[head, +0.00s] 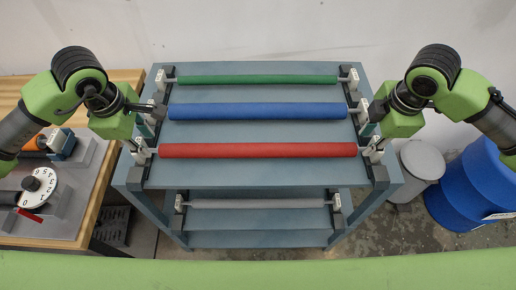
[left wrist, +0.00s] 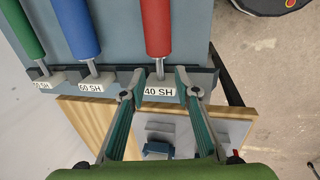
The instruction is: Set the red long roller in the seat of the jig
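The red long roller (head: 258,150) lies level across the front of the blue-grey rack, its ends in the end holders. In the left wrist view the red roller (left wrist: 157,25) ends in a thin shaft at a holder labelled "40 SH" (left wrist: 160,92). My left gripper (head: 142,128) is at the roller's left end. In the left wrist view its fingers (left wrist: 160,84) are apart, one on each side of the holder and shaft end. My right gripper (head: 371,130) is at the right end; its finger gap is too small to judge. I cannot clearly identify the jig.
A blue roller (head: 258,111) and a green roller (head: 258,79) lie behind the red one. A grey roller (head: 258,203) lies on a lower level. A wooden table (head: 92,190) with a dial device (head: 38,187) stands left. A blue barrel (head: 470,185) and grey bin (head: 420,165) stand right.

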